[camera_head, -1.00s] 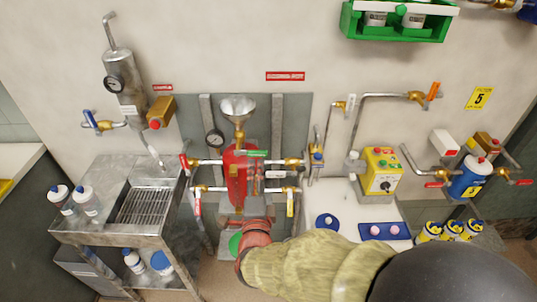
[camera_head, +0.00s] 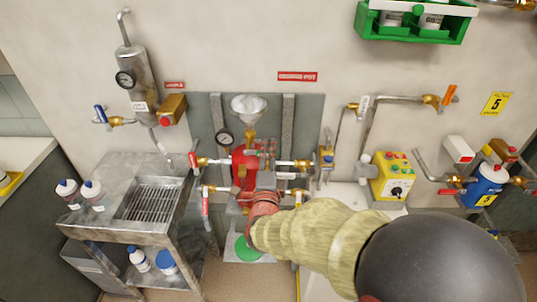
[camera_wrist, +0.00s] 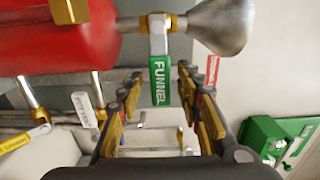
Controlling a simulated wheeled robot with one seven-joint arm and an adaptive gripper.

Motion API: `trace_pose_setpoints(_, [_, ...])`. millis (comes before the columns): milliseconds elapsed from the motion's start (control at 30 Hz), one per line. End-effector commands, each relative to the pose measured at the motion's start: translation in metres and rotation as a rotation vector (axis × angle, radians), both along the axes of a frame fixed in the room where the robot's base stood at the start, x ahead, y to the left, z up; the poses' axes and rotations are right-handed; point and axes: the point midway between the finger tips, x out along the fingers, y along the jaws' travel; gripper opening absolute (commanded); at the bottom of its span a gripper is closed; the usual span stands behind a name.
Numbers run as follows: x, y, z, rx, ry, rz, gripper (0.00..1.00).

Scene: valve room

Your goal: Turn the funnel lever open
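The funnel lever is a green handle marked FUNNEL (camera_wrist: 160,82). It hangs from a brass valve beside the metal funnel (camera_wrist: 222,25) in the wrist view. My gripper (camera_wrist: 159,76) is open, with one finger on each side of the lever and visible gaps to both. In the head view the funnel (camera_head: 248,108) sits above the red tank (camera_head: 240,172). My gripper and wrist cover part of the tank, and the lever is mostly hidden there.
Pipes with red and white levers flank the tank. A metal sink cart (camera_head: 150,200) stands left. A yellow-green control box (camera_head: 393,178) and a blue canister (camera_head: 484,185) are right. A green rack (camera_head: 415,22) hangs above.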

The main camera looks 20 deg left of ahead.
Motion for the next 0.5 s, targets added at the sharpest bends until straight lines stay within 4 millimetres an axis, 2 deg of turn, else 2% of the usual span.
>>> trace_pose_setpoints(67, [-0.0002,0.0001,0.0002,0.000,0.000,0.000,0.36])
trace_pose_setpoints(500, [-0.0005,0.0000,0.0001,0.000,0.000,0.000,0.11])
